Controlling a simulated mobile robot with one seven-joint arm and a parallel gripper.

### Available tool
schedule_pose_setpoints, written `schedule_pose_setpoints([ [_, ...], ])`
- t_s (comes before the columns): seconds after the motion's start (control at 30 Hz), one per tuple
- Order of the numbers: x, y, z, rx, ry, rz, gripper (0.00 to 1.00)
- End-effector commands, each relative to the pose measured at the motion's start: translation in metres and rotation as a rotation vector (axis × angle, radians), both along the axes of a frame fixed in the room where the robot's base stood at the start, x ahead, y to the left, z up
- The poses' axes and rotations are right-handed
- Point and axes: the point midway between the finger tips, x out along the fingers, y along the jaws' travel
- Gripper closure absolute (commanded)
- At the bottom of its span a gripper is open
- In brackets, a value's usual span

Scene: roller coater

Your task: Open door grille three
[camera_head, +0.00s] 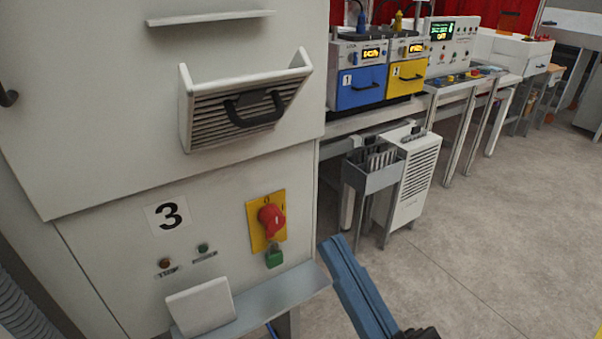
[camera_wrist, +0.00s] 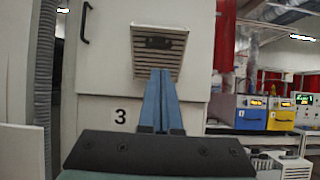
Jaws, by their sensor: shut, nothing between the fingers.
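The door grille (camera_head: 200,124) is a slatted white panel with a black handle (camera_head: 254,108), on the cabinet face above the "3" label (camera_head: 171,215). Its side walls show and its upper edge stands out from the cabinet, so it looks tilted open. In the wrist view the grille (camera_wrist: 158,58) is straight ahead, with its handle near the top. My gripper (camera_head: 334,241) has long blue fingers, shut and empty, low and to the right of the grille in the head view. In the wrist view its fingertips (camera_wrist: 161,72) overlap the grille's lower part; I see no contact.
Below the grille are a red rotary switch (camera_head: 271,220) on a yellow plate, a green padlock (camera_head: 274,258) and a grey ledge (camera_head: 262,297). A shelf lip (camera_head: 210,18) juts out above. Benches with blue (camera_head: 360,88) and yellow (camera_head: 406,77) units stand right.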

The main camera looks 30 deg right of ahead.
Motion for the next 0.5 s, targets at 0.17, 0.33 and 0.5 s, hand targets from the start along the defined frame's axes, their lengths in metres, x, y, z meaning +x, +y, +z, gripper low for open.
schedule_pose_setpoints([
  [0.17, 0.024, 0.002, 0.021, -0.002, -0.003, 0.005, 1.0],
  [0.33, 0.056, 0.003, 0.041, -0.003, -0.002, 0.005, 1.0],
  [0.5, 0.086, 0.005, 0.057, -0.004, -0.001, 0.005, 1.0],
])
